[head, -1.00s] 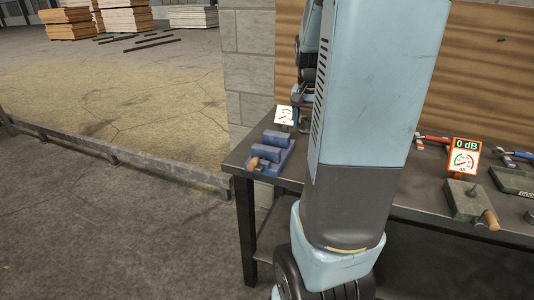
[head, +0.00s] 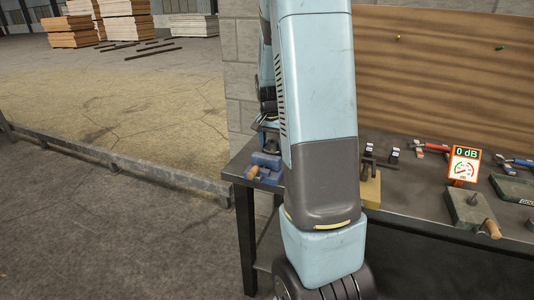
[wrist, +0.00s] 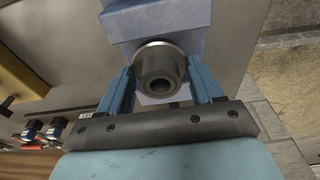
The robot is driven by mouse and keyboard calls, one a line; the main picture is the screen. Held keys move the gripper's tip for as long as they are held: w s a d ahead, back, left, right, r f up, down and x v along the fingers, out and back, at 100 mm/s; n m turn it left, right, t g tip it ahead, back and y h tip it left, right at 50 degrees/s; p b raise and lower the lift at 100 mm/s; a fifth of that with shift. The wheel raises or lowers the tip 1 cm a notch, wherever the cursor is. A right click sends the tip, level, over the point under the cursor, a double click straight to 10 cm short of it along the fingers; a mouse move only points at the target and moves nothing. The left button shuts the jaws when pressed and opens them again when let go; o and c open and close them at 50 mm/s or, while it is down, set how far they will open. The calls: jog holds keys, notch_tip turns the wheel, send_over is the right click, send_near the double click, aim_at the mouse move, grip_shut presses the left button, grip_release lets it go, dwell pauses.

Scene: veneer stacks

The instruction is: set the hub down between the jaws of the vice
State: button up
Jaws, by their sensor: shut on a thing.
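The hub (wrist: 158,78) is a grey metal ring with a wider flange and a central bore. In the wrist view it sits between the two blue fingers of my gripper (wrist: 161,85), which is shut on it. The blue vice (wrist: 155,22) lies right behind the hub, with blue surface showing above and below it. I cannot tell whether the hub touches the vice. In the head view the vice (head: 264,161) stands at the bench's left end, partly hidden by my arm. My gripper is just above it there, and the hub cannot be made out.
The dark bench (head: 408,196) carries a yellowish block (head: 371,190), a 0 dB gauge sign (head: 464,163), a grey-green block with a wooden handle (head: 468,206) and red and blue tools to the right. A block wall (head: 240,90) stands behind the vice.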

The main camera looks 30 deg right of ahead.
aim_at(271, 151)
jog(key=shift+w+a+f, duration=0.1)
jog(key=shift+w+f, duration=0.2)
jog(key=shift+f, duration=1.55)
jog(key=shift+f, duration=0.15)
jog(key=o, duration=1.3)
